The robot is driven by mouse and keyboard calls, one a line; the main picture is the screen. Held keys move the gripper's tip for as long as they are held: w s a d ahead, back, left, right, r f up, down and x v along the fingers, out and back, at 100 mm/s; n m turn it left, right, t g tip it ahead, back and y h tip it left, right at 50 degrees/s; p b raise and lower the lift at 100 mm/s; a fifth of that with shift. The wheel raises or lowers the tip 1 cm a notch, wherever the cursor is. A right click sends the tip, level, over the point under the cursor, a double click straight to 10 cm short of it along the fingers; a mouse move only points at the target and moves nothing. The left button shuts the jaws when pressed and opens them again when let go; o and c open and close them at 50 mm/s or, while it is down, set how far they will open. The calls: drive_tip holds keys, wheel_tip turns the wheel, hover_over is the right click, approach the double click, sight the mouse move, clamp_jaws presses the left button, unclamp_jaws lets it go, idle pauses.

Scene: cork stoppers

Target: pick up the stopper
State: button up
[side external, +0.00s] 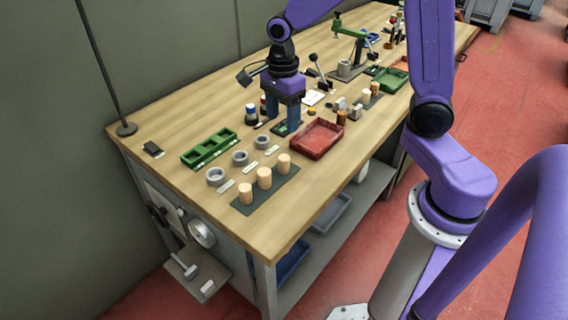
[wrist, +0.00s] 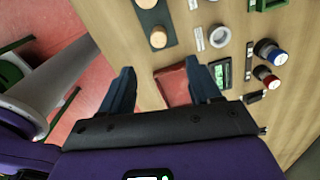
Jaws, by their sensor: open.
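Several pale cork stoppers (side external: 264,178) stand upright in a row on a dark mat (side external: 238,207) near the table's front end. In the wrist view two stoppers (wrist: 158,38) show at the top, on the dark mat (wrist: 168,17). My gripper (side external: 283,120) is open and empty above the table, behind the row, left of the red tray. In the wrist view its two fingers (wrist: 163,82) are spread apart, with the red tray between them and the stoppers beyond the fingertips.
The red tray (side external: 340,134) lies beside my gripper; it also shows in the wrist view (wrist: 172,88). Grey rings (side external: 240,158) and a green tray (side external: 190,160) lie behind the stoppers. A small display device (wrist: 222,70) is near one finger. More corks (side external: 367,95) stand farther back.

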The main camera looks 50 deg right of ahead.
sight(284, 157)
wheel_tip(284, 157, down, 14)
drive_tip(key=shift+s+d+f, duration=0.1)
drive_tip(key=shift+s, duration=0.05)
idle(0.6)
drive_tip(key=c, duration=1.1)
